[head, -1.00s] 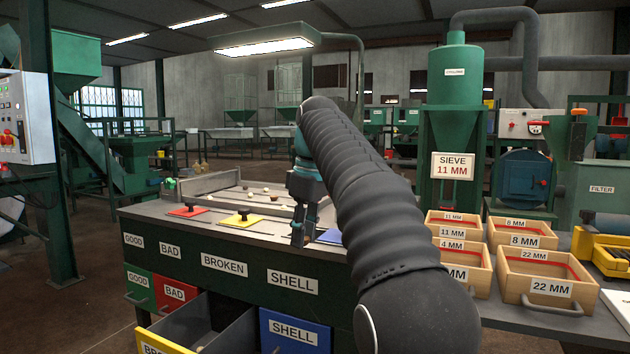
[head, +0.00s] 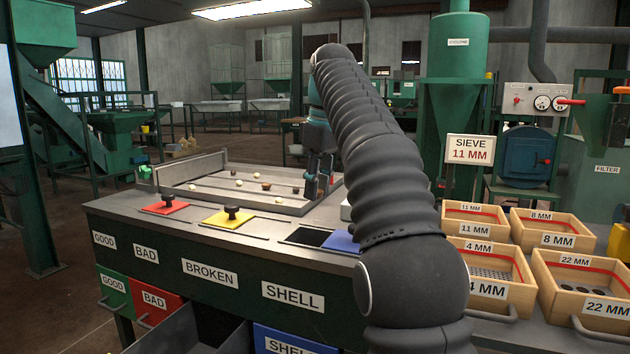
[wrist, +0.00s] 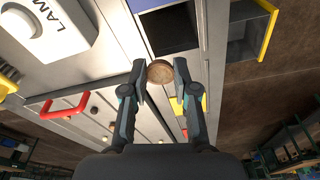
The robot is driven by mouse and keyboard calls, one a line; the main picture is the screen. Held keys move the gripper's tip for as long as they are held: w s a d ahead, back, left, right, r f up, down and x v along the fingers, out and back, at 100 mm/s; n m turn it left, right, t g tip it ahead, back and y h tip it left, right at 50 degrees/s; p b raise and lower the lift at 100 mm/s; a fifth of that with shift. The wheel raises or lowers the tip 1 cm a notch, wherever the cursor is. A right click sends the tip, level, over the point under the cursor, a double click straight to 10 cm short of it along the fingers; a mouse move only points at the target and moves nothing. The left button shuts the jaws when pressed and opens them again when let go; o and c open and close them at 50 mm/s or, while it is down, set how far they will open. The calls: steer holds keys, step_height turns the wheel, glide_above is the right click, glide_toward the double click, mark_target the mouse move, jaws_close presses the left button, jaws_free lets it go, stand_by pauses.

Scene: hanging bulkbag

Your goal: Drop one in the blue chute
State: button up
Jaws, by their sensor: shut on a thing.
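My gripper (head: 318,190) is at the right end of the sorting tray in the head view. In the wrist view my gripper (wrist: 160,78) is shut on a round brown piece (wrist: 160,71), held between its fingertips. The blue chute's dark square opening (head: 303,236) is uncovered in the bench top, with its blue lid (head: 341,242) at its right, partly hidden by my arm. The opening also shows in the wrist view (wrist: 172,30), just beyond the held piece. Several pale and brown pieces (head: 266,186) lie spread on the tray (head: 222,192).
A red lid (head: 164,206) and a yellow lid (head: 228,220) with black knobs lie left of the opening. An open drawer (head: 210,335) sticks out at the front. Wooden sieve boxes (head: 582,290) and a sign, SIEVE 11 MM (head: 470,149), stand to the right.

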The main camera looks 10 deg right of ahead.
steer(key=shift+s+f+b, duration=0.1)
steer(key=shift+f+b, duration=0.55)
steer(key=shift+f, duration=2.15)
steer(key=o, duration=0.8)
steer(key=shift+c, duration=0.2)
steer(key=shift+r, duration=0.1)
